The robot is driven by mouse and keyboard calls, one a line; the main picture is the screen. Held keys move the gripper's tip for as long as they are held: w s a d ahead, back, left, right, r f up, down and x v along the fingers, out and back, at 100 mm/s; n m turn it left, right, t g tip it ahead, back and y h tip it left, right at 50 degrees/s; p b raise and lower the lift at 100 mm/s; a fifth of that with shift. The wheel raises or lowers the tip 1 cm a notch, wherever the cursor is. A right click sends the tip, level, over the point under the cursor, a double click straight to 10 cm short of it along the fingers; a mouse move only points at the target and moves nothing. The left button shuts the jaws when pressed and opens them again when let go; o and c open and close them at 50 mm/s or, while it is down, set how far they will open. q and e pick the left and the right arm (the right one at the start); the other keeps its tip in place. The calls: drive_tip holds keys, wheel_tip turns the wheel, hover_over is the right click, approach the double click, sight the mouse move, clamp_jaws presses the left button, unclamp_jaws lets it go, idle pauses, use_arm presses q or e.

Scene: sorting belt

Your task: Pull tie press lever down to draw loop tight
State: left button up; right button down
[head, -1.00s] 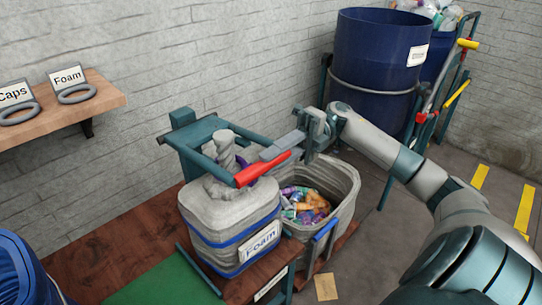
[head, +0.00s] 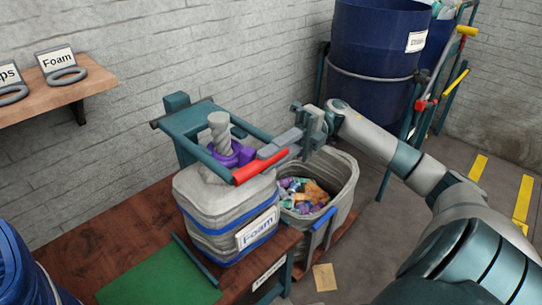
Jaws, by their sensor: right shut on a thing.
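The tie press is a teal frame (head: 194,122) with a lever ending in a red handle (head: 262,167), at the middle of the head view. The lever reaches over a grey bag labelled Foam (head: 196,196). The bag's twisted neck (head: 219,130) stands up through the frame. A purple loop (head: 236,155) sits around the base of the neck; the lever partly hides it, so its tightness is unclear. My right gripper (head: 267,153) comes from the right and is shut on the red handle. My left gripper is not in view.
An open grey bin (head: 346,196) of colourful scraps stands right of the bag. A large blue barrel (head: 378,50) stands behind. A wooden shelf (head: 60,88) juts from the wall at left. A green mat (head: 158,277) lies on the wooden bench (head: 85,250), mostly clear.

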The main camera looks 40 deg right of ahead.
drive_tip(key=shift+f, duration=0.4)
drive_tip(key=c, duration=1.5)
unclamp_jaws()
drive_tip(key=shift+c, duration=0.2)
drive_tip(key=shift+r, duration=0.1)
drive_tip(key=shift+w+d, duration=0.1)
drive_tip(key=shift+d, duration=0.4)
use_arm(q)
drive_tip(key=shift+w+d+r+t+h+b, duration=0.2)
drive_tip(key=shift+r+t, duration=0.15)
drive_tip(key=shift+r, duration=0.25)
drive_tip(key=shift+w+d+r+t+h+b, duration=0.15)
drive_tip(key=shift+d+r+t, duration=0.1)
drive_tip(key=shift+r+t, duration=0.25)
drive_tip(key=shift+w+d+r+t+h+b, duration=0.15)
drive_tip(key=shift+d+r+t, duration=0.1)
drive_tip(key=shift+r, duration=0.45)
use_arm(e)
drive_tip(key=w+d, duration=0.1)
drive_tip(key=d, duration=1.5)
drive_tip(key=shift+w+d, duration=0.15)
drive_tip(key=shift+d, duration=0.05)
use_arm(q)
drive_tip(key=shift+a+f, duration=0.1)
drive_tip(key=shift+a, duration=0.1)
